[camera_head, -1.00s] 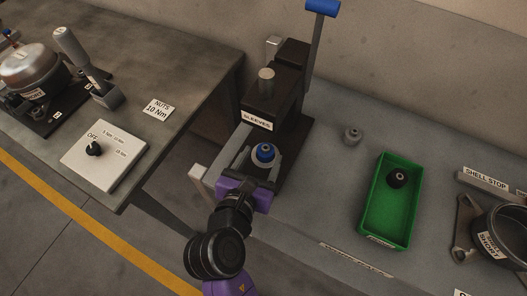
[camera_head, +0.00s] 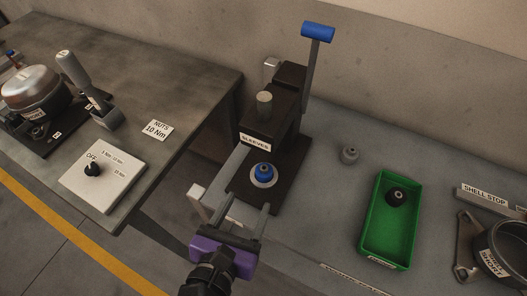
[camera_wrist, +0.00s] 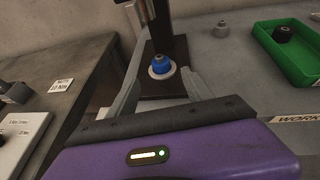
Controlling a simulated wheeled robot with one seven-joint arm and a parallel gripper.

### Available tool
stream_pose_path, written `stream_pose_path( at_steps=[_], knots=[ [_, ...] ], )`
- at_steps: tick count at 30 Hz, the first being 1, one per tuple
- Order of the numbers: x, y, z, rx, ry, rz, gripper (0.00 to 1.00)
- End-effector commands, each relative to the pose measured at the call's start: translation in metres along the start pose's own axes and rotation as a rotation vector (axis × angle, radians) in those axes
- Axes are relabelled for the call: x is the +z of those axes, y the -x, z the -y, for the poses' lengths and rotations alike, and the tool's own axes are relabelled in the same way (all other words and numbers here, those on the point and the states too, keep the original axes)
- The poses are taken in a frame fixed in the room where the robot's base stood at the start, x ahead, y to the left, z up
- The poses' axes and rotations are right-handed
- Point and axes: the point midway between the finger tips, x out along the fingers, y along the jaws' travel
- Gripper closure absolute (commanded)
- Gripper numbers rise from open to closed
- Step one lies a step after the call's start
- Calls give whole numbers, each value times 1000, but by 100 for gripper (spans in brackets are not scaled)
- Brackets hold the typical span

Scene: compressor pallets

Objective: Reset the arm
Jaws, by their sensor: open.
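My gripper (camera_head: 248,216) is open and empty, with its purple body at the bottom middle of the head view. Its fingers point at the dark sleeve press (camera_head: 276,120) but stand apart from it. A blue piece (camera_head: 263,171) sits upright on a pale ring on the press base. The wrist view shows this blue piece (camera_wrist: 158,63) beyond and between my two open fingers (camera_wrist: 160,90), with nothing gripped. The press has a blue-handled lever (camera_head: 318,31) raised at its back right.
A pot-like shell (camera_head: 503,251) is at far right. The left table (camera_head: 193,92) holds a dial box (camera_head: 104,172) and a compressor (camera_head: 33,91).

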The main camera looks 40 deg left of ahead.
Motion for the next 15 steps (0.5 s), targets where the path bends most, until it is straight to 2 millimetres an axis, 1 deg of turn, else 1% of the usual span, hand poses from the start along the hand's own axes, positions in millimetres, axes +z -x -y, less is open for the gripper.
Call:
stream_pose_path(
  at_steps=[7, 10, 13, 14, 15],
  knots=[
    [0, 0, 0, 0, -7, 0, 41],
    [2, 0, -2, 8, -67, 7, 41],
    [9, 1, -15, 66, -222, 30, 41],
    [13, 2, -22, 98, -290, 36, 41],
    [20, 4, -30, 145, -393, 43, 41]
  ],
)
